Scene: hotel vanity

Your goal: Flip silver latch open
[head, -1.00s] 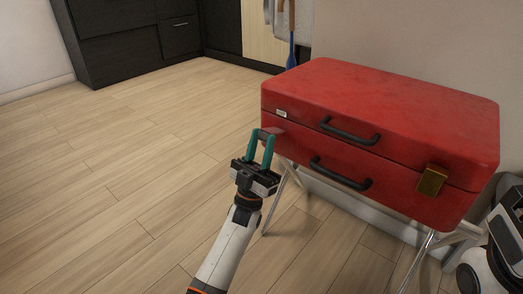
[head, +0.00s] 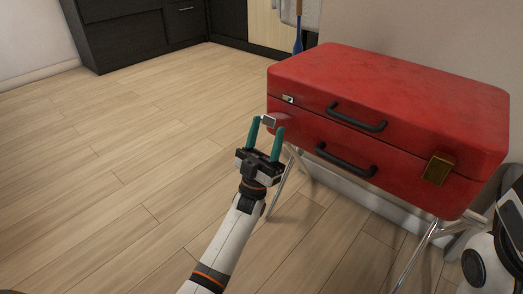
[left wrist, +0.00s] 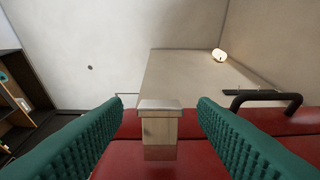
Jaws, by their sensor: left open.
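A red suitcase (head: 400,90) with a silver latch (head: 269,121) lies closed on a metal stand. The latch is at the suitcase's left front, below a small silver plate (head: 288,98). My left gripper (head: 267,124) is open, its green fingers on either side of the latch. In the left wrist view the latch (left wrist: 160,128) stands in the gap between the fingers, with space on both sides. A gold latch (head: 437,169) is at the right front of the suitcase. My right gripper is not in view.
Two black handles, upper (head: 357,117) and lower (head: 345,160), are on the suitcase front. The thin-legged stand (head: 285,180) is close to my left arm. A wall is behind the suitcase. Wooden floor (head: 130,140) is open to the left, with dark cabinets (head: 135,30) beyond.

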